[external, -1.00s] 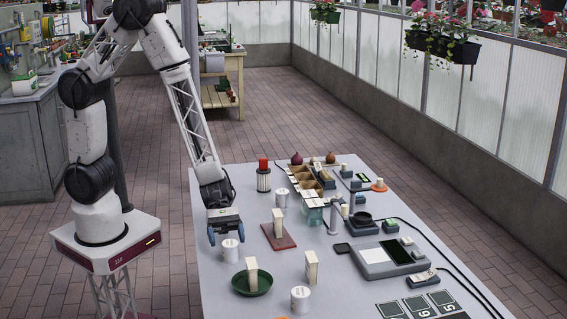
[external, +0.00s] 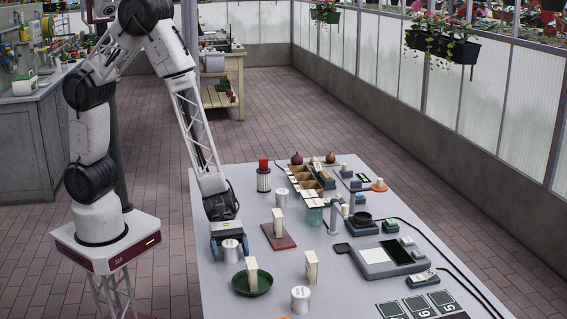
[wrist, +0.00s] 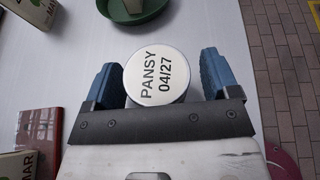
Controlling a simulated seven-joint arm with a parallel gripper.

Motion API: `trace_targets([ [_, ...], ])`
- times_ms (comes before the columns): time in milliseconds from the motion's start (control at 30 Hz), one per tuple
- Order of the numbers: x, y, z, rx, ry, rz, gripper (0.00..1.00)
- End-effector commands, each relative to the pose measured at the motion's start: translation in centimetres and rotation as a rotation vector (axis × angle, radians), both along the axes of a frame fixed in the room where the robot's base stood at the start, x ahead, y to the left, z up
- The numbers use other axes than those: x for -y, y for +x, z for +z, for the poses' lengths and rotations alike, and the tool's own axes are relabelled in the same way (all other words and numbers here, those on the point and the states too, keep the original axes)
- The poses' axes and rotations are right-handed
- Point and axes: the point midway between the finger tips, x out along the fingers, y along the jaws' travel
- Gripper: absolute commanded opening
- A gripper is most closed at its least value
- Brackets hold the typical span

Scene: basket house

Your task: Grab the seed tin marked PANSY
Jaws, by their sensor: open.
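The seed tin marked PANSY 04/27 (wrist: 155,76) stands upright, its round white lid facing up in the wrist view. In the external view it is the white tin (external: 231,252) near the table's left edge. My gripper (wrist: 157,82) is open, with one blue finger on each side of the tin; small gaps seem to show between fingers and tin. In the external view my gripper (external: 229,246) is down at the tin. Other similar white tins stand at the front (external: 300,299) and farther back (external: 282,198); their labels are too small to read.
A green dish (external: 262,285) holding a cream packet is close by, and another packet (external: 311,267) stands beside it. A red-brown plate (external: 270,238) with a packet lies to the right. A grey scale (external: 378,262) sits farther right. The table's left edge is near.

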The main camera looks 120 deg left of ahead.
Motion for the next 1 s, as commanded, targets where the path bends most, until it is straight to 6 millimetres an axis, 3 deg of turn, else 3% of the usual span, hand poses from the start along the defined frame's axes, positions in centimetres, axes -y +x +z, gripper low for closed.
trace_targets([
  [333,0.00,-0.02,0.01,0.000,0.000,0.000,0.81],
  [700,0.00,-0.02,0.02,0.000,0.000,0.000,0.28],
  [1000,0.00,-0.01,0.10,0.000,0.000,0.000,0.28],
])
